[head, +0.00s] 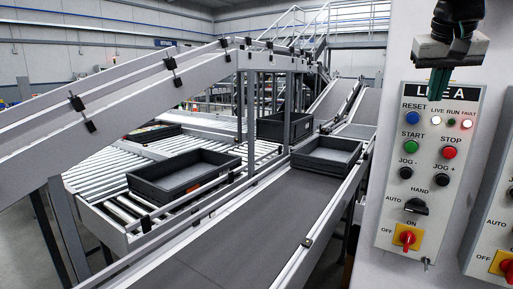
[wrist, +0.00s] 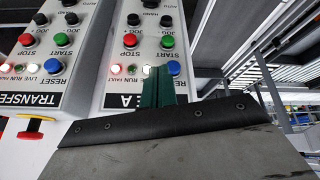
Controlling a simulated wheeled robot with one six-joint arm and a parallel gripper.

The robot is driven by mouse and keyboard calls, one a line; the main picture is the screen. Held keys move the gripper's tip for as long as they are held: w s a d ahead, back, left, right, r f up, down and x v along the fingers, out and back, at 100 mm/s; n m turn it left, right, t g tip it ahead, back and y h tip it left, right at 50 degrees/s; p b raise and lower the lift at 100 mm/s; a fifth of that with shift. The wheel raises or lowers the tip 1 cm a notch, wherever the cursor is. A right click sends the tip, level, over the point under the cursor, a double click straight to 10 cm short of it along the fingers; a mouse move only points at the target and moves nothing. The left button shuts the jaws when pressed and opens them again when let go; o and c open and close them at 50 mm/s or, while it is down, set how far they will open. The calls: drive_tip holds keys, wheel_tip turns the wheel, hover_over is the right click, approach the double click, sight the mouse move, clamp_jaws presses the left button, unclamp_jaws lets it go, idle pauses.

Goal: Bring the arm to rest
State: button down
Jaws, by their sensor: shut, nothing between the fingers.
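My gripper (head: 438,90) hangs at the top right of the head view, its dark green fingers together and pointing down, nothing held. The fingers cover part of the name label of a grey control panel (head: 396,214) marked "L…E A". I cannot tell whether they touch it. In the wrist view the fingers (wrist: 158,80) show upside-down over the same panel (wrist: 172,20), near its blue RESET button (wrist: 173,68). The white LIVE lamp (head: 435,120) and red FAULT lamp (head: 466,123) look lit; the green RUN lamp (head: 451,122) looks dark.
A second panel (wrist: 38,45), marked "TRANSFE…", stands beside the first; its edge shows in the head view. The first panel has a black selector (head: 416,206) and a red-and-yellow switch (head: 407,238). Conveyors (head: 250,225) with dark trays (head: 327,158) fill the left and middle.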

drive_tip(key=s+a+f+n+g+y, duration=0.1)
drive_tip(key=s+a+f, duration=0.4)
drive_tip(key=s+f, duration=0.7)
drive_tip(key=s+a+f+n+g+y, duration=0.1)
drive_tip(key=s+a+f, duration=0.4)
drive_tip(key=s+f, duration=0.8)
wheel_tip(320, 180, down, 3)
drive_tip(key=shift+s+a+n+g+y, duration=0.2)
drive_tip(key=shift+s+n+g+y, duration=0.15)
drive_tip(key=shift+n+g, duration=0.35)
